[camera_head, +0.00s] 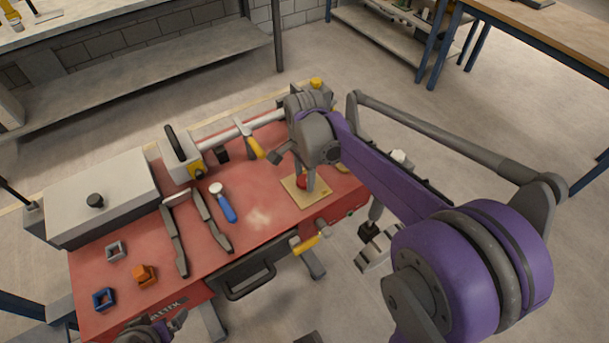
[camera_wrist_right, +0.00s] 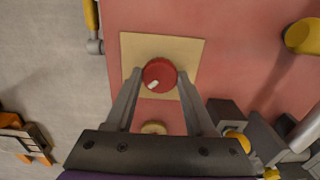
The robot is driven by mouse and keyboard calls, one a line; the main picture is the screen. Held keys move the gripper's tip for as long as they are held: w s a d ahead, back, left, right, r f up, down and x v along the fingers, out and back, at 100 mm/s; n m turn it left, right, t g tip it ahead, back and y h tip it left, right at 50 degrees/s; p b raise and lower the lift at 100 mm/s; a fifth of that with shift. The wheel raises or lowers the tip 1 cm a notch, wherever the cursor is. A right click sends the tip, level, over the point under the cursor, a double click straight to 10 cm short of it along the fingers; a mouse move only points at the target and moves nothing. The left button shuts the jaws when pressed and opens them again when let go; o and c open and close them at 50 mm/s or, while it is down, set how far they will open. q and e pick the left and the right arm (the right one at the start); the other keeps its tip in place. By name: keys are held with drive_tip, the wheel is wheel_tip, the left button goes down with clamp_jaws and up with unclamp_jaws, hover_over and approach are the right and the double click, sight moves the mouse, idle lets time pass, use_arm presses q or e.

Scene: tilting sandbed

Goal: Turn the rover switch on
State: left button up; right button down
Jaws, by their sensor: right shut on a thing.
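The rover switch is a round red knob (camera_wrist_right: 159,74) with a white mark pointing to the lower left in the right wrist view. It stands on a tan square plate (camera_wrist_right: 190,50), whose edge also shows in the head view (camera_head: 291,192). My right gripper (camera_wrist_right: 158,77) is shut on the red knob, one finger on each side. In the head view the gripper (camera_head: 305,178) points down at the plate and hides part of the knob. My left gripper (camera_head: 172,326) shows only partly at the bottom edge; its jaws are unclear.
The red table (camera_head: 150,220) also holds a grey box (camera_head: 100,195), a blue-handled tool (camera_head: 222,203), a dark two-armed tool (camera_head: 175,238), and small orange (camera_head: 144,275) and blue (camera_head: 103,298) blocks. A yellow-handled lever (camera_head: 310,242) sticks out at the front edge.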

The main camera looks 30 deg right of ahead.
sight(304, 182)
idle(0.4)
drive_tip(key=shift+c, duration=1.3)
unclamp_jaws()
wheel_tip(304, 182, up, 11)
drive_tip(key=shift+p, duration=0.45)
drive_tip(key=shift+s, duration=0.1)
drive_tip(key=s+a+f+n+t+p, duration=0.1)
drive_tip(key=s+a+f+n+t, duration=0.1)
drive_tip(key=s+n, duration=0.6)
drive_tip(key=s+a+f+n+t+p, duration=0.1)
drive_tip(key=s+a+f+n+t, duration=0.2)
drive_tip(key=s+f+n, duration=0.4)
drive_tip(key=shift+s+a+f+n, duration=0.15)
drive_tip(key=shift+s+a+n, duration=0.4)
drive_tip(key=shift+a+n, duration=0.4)
